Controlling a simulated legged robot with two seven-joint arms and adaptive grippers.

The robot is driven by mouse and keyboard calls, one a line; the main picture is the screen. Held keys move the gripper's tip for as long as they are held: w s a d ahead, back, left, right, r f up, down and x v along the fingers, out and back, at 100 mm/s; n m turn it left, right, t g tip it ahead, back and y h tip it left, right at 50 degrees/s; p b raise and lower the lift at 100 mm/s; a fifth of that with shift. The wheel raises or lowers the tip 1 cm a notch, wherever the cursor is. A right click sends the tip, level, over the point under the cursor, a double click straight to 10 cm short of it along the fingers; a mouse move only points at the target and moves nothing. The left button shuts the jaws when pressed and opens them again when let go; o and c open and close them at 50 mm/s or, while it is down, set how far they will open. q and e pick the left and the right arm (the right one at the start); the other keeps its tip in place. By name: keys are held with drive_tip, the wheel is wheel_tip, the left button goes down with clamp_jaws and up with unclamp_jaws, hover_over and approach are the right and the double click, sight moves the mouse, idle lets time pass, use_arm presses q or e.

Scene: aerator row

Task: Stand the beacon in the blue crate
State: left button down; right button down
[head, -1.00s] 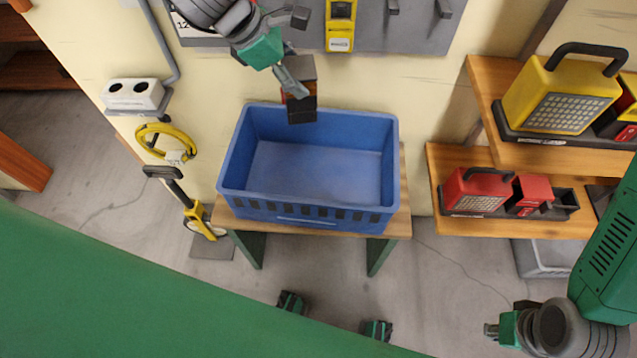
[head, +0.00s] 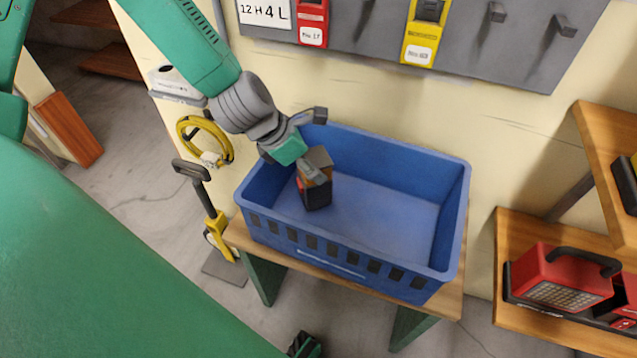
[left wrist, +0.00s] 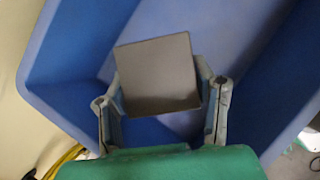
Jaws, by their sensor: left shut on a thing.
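The beacon (head: 317,192), a block with a flat grey-brown top, an orange-brown band and a black lower part, is upright or nearly so inside the left part of the blue crate (head: 380,268). My left gripper (head: 308,170) is shut on it near its top. In the left wrist view the beacon's square top (left wrist: 158,72) sits between the two fingers, with blue crate walls (left wrist: 65,60) around. I cannot tell whether its base touches the crate floor. My right gripper is out of view.
The crate stands on a wooden table (head: 448,303) with green legs. The rest of the crate floor (head: 385,215) is bare. A wall panel with yellow (head: 424,35) and red (head: 312,22) devices is behind. Shelves with a red lamp (head: 560,278) are at the right.

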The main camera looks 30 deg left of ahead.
use_arm(q)
drive_tip(key=shift+a+f, duration=0.15)
drive_tip(key=shift+f, duration=0.2)
drive_tip(key=f, duration=0.1)
drive_tip(key=f+b, duration=0.1)
drive_tip(key=f, duration=0.1)
drive_tip(key=shift+d, duration=0.35)
drive_tip(key=shift+d+r, duration=0.1)
drive_tip(key=shift+d, duration=0.2)
drive_tip(key=shift+a, duration=0.1)
drive_tip(key=c, duration=0.7)
unclamp_jaws()
drive_tip(key=shift+a+f, duration=0.2)
drive_tip(key=shift+c, duration=0.2)
drive_tip(key=shift+o, duration=0.5)
drive_tip(key=shift+a+f, duration=0.1)
drive_tip(key=shift+a, duration=0.15)
drive_tip(key=shift+d+r, duration=0.25)
drive_tip(key=shift+r, duration=0.15)
drive_tip(key=p+v, duration=0.4)
drive_tip(key=v, duration=0.7)
drive_tip(key=shift+s+r, duration=0.25)
drive_tip(key=shift+a, duration=0.25)
